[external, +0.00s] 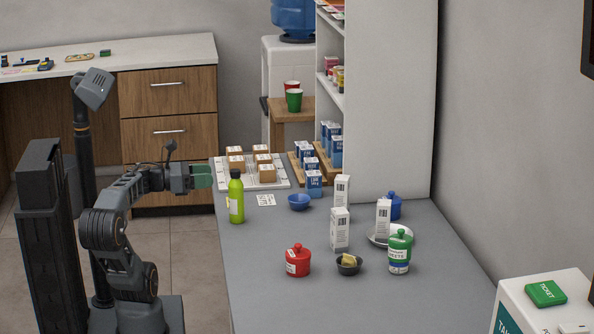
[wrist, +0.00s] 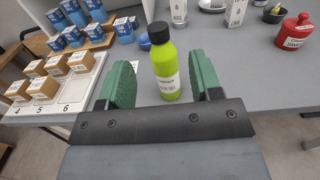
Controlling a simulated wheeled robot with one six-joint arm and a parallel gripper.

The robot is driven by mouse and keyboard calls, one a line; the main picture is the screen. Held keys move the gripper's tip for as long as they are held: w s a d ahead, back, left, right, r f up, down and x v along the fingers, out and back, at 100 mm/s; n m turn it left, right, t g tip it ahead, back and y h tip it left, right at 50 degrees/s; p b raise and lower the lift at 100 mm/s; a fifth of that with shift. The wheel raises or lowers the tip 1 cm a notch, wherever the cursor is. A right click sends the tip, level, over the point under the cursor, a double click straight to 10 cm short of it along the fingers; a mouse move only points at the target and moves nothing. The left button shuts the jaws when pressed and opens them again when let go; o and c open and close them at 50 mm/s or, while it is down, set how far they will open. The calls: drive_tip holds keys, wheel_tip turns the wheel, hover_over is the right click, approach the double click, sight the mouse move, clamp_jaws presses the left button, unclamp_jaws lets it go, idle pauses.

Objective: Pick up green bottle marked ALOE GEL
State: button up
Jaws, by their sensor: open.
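The green bottle (external: 236,198) with a black cap and a white label stands upright near the left edge of the grey counter in the external view. In the wrist view the green bottle (wrist: 165,68) stands ahead of my gripper, in line with the gap between the fingers, and its label is too small to read surely. My gripper (external: 203,176) is open and empty, with green finger pads. It also shows in the wrist view (wrist: 160,80). In the external view it is left of the bottle's cap, and I cannot tell the exact distance.
A white numbered tray (external: 262,183) with brown boxes lies behind the bottle. A blue bowl (external: 299,202) is to its right. A red jar (external: 298,261), white cartons (external: 340,230) and a green-lidded jar (external: 399,252) stand farther right. The counter's front part is clear.

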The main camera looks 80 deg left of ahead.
drive_tip(key=b, duration=0.3)
hover_over(236, 196)
drive_tip(key=w+a, duration=0.2)
drive_tip(key=shift+a+f, duration=0.1)
idle(0.3)
clamp_jaws()
idle(0.5)
